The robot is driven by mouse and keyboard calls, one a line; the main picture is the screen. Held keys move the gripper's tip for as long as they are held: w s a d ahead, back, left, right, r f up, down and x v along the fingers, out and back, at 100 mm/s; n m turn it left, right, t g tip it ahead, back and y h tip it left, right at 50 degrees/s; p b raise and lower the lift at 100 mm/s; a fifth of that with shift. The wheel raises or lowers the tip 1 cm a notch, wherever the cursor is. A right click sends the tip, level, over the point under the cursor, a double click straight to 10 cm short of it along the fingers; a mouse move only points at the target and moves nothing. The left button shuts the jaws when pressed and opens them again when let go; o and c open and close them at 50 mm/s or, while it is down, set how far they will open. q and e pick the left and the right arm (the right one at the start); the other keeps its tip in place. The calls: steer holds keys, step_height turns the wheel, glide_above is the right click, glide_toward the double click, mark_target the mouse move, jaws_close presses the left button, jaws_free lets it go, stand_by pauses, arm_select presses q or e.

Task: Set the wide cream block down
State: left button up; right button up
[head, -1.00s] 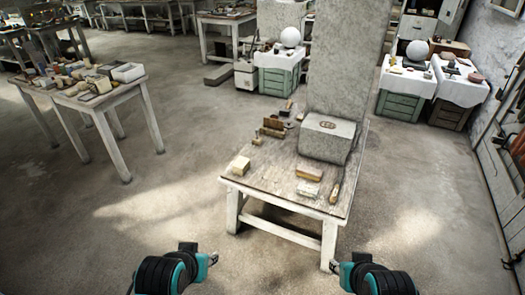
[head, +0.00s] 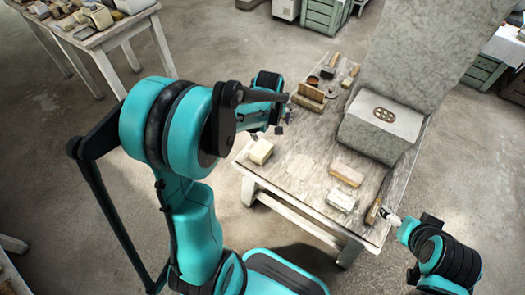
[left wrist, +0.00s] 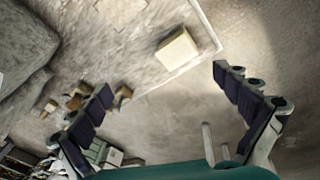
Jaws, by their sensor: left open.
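A cream block (head: 261,151) rests on the worktable (head: 300,167) near its left front corner; it also shows in the left wrist view (left wrist: 177,47), beyond and between my fingertips. My left gripper (head: 277,121) is just above and behind this block in the head view. In the left wrist view the left gripper (left wrist: 163,80) has its fingers spread wide with nothing between them. A yellowish block (head: 346,174) and a paler block (head: 340,200) lie nearer the table's right front. My right gripper (head: 388,215) is at the front right edge; its fingers are too small to read.
A large grey stone block (head: 380,126) with a tall slab behind it fills the table's right rear. A wooden-handled tool (head: 376,205) lies near the right edge. Small wooden pieces (head: 308,96) stand at the back left. The middle of the tabletop is clear.

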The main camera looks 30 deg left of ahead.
mark_target(262, 148)
arm_select(q)
steer(key=a+f+n, duration=0.1)
steer(key=f, duration=0.2)
steer(key=w+a+f+n+g, duration=0.1)
steer(key=a+f+n, duration=0.1)
steer(key=f, duration=0.2)
steer(key=w+a+f+n+g, duration=0.1)
steer(key=f, duration=0.3)
steer(key=shift+w+a+n, duration=0.25)
steer(key=shift+a+n, duration=0.05)
steer(key=shift+a, duration=0.1)
steer(key=shift+n, duration=0.4)
steer(key=f, duration=0.4)
steer(key=shift+s+a+f+b, duration=0.1)
steer(key=shift+a+b, duration=0.25)
steer(key=f+b, duration=0.1)
steer(key=f, duration=0.1)
steer(key=f+b, duration=0.2)
steer(key=f, duration=0.1)
steer(key=shift+w+a+f, duration=0.1)
steer(key=shift+w+f, duration=0.2)
steer(key=shift+r, duration=0.15)
steer(key=c, duration=1.9)
